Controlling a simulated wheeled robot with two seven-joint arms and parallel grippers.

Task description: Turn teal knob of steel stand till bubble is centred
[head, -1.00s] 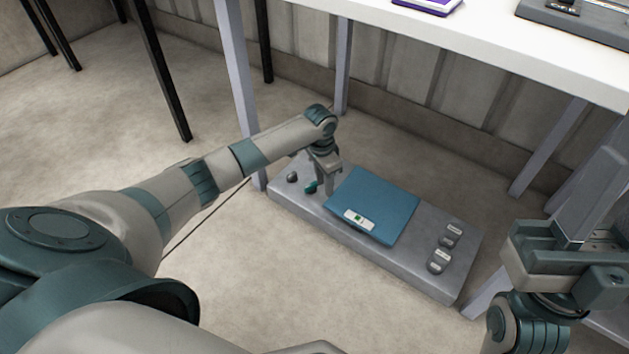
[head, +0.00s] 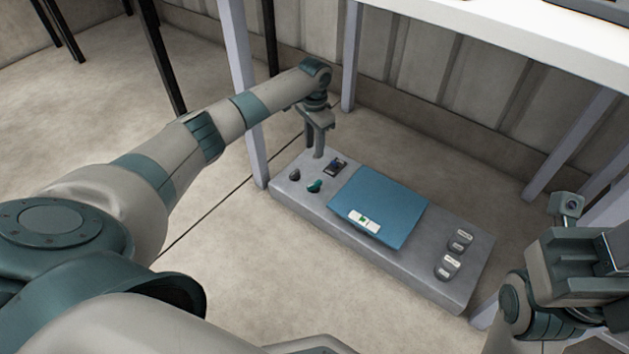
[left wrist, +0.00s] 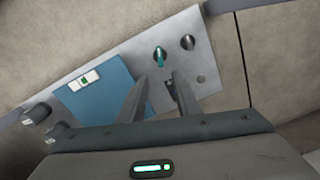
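The steel stand (head: 395,258) is a long grey slab on the floor, with a blue plate (head: 385,203) on top. The teal knob (head: 314,186) sits near its left end and shows in the left wrist view (left wrist: 159,56). A white level strip with a green window (head: 363,221) lies on the blue plate; it shows in the left wrist view (left wrist: 85,81), but the bubble is too small to judge. My left gripper (head: 318,155) is above and behind the knob, apart from it; its fingers are open and empty (left wrist: 160,82). My right gripper (head: 585,265) is at the right, its fingers unclear.
A dark knob (head: 295,175) sits left of the teal one. A small dark fitting (head: 335,167) is behind it, near my left fingers. Two grey labelled knobs (head: 447,266) are at the stand's right end. A white table (head: 480,40) and its legs stand over and around the stand.

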